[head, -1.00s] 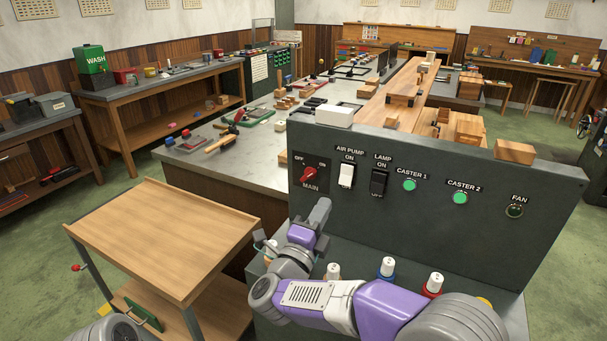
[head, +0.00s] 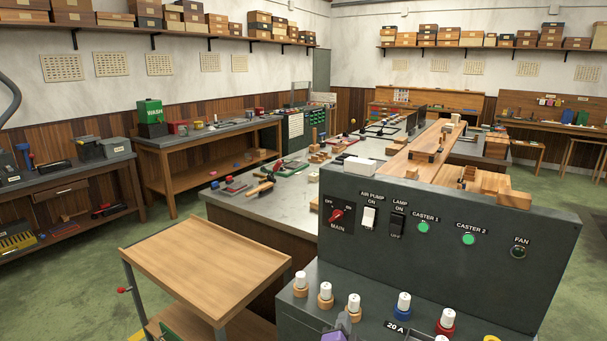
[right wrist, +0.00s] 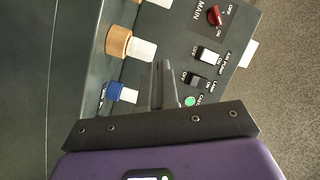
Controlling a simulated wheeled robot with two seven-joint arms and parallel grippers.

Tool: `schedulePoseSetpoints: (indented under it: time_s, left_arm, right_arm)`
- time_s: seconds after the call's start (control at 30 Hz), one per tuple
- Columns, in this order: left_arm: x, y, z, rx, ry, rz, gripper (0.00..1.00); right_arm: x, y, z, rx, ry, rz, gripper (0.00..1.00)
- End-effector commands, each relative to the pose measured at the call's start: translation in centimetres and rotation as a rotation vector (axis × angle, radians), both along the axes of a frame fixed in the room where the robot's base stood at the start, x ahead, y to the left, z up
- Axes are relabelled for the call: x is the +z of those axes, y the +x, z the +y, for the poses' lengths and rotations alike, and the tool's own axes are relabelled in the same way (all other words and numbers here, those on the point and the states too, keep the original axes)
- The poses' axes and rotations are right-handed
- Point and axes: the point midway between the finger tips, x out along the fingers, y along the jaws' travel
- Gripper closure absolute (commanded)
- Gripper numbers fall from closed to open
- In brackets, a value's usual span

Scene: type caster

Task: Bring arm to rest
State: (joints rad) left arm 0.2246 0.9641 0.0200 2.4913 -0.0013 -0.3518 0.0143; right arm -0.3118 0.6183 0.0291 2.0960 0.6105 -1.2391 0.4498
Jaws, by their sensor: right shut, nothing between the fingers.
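My right gripper (head: 343,322) shows only as a grey tip with a bit of purple at the bottom edge of the head view, low over the front of the control console. In the right wrist view its fingers (right wrist: 163,86) are together and empty, in front of the console. The dark switch panel (head: 450,257) stands behind it, with a red main knob (head: 336,215), a white air pump switch (head: 369,217) and a dark lamp switch (head: 397,225). Caster 1 (head: 423,228) and caster 2 (head: 468,239) are green; the fan button (head: 519,252) is dark. My left gripper is out of view.
Several white-topped plugs with orange, blue (head: 403,306) and red (head: 446,322) bases stand on the console's ledge. A wooden cart (head: 207,262) with a bare top stands left of it. A long workbench (head: 285,205) lies behind. Green floor is open at left.

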Motion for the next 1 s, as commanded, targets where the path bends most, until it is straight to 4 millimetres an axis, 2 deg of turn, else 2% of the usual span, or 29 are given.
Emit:
schedulePoseSetpoints:
  time_s: [0.03, 0.13, 0.2, 0.27, 0.3, 0.37, 0.4, 0.5, 0.6, 0.73, 0.83, 1.0]
  left_arm:
    - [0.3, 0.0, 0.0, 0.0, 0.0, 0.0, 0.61]
    - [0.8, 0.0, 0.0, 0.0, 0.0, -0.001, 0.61]
    - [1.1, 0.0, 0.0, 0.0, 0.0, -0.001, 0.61]
    - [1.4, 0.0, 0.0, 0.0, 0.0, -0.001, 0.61]
    - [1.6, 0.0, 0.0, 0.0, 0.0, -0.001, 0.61]
    - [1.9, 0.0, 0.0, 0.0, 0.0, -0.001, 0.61]
    - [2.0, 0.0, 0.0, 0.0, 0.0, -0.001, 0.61]
    - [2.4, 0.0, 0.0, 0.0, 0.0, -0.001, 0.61]
    - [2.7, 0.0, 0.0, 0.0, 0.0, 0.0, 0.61]
    - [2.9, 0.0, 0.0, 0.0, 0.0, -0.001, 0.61]
    - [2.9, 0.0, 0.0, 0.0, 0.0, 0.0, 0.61]
    - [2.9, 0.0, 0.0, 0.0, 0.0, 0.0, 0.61]
  right_arm:
    - [-3.2, -0.3, -0.4, 0.039, -0.042, 0.093, 1.0]
    - [-10.0, -1.9, -0.7, 0.155, -0.125, 0.297, 1.0]
    - [-15.0, -4.2, -0.8, 0.252, -0.175, 0.453, 1.0]
    - [-18.8, -6.7, -0.9, 0.34, -0.209, 0.582, 1.0]
    - [-21.2, -8.6, -0.9, 0.401, -0.226, 0.664, 1.0]
    - [-24.5, -11.9, -1.0, 0.498, -0.243, 0.788, 1.0]
    - [-26.3, -14.3, -0.9, 0.565, -0.249, 0.865, 1.0]
    - [-29.8, -20.4, -0.6, 0.731, -0.248, 1.035, 1.0]
    - [-31.6, -25.7, -0.3, 0.877, -0.232, 1.157, 1.0]
    - [-32.4, -30.2, 0.1, 1.006, -0.209, 1.246, 1.0]
    - [-32.5, -31.6, 0.3, 1.051, -0.201, 1.272, 1.0]
    - [-32.6, -31.9, 0.3, 1.061, -0.2, 1.278, 1.0]
